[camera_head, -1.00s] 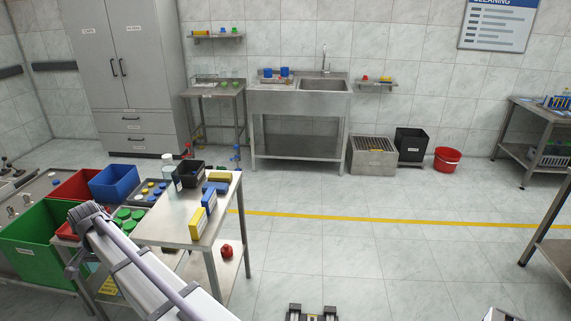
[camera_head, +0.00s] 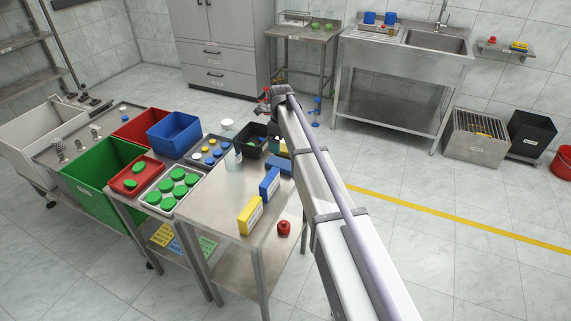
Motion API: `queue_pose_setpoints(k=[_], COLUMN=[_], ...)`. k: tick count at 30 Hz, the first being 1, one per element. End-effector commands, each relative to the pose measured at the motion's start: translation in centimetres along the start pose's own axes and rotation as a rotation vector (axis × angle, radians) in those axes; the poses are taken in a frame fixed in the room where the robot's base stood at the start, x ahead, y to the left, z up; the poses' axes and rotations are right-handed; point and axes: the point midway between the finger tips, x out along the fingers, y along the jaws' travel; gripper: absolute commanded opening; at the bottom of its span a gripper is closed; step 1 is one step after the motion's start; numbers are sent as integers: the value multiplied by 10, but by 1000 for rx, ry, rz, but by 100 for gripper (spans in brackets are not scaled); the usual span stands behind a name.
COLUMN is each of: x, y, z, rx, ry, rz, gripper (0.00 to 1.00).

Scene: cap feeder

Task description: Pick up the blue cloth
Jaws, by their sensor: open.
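A flat blue piece (camera_head: 280,165), which looks like the folded blue cloth, lies on the steel table (camera_head: 225,215) near its far right edge. My arm passes close beside it and may cover part of it. A blue box (camera_head: 270,184) with a white label stands just in front of it, and a yellow box (camera_head: 250,215) stands nearer the front edge. My arm runs from the lower right up past the table's right side.
A black bin (camera_head: 252,140) and a clear bottle (camera_head: 229,130) stand at the table's back. Left are a tray of green caps (camera_head: 172,188), a green crate (camera_head: 95,178) and a blue crate (camera_head: 174,134). A red object (camera_head: 284,228) sits below the table top.

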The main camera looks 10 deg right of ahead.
Motion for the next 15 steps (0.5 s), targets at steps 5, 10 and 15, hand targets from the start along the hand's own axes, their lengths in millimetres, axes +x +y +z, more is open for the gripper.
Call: queue_pose_setpoints(k=[5, 10, 15], x=[38, 60, 63], y=[0, 0, 0], z=[0, 0, 0], rx=[-2, -3, -3], ry=[0, 0, 0], rz=[0, 0, 0], gripper=[92, 92, 92])
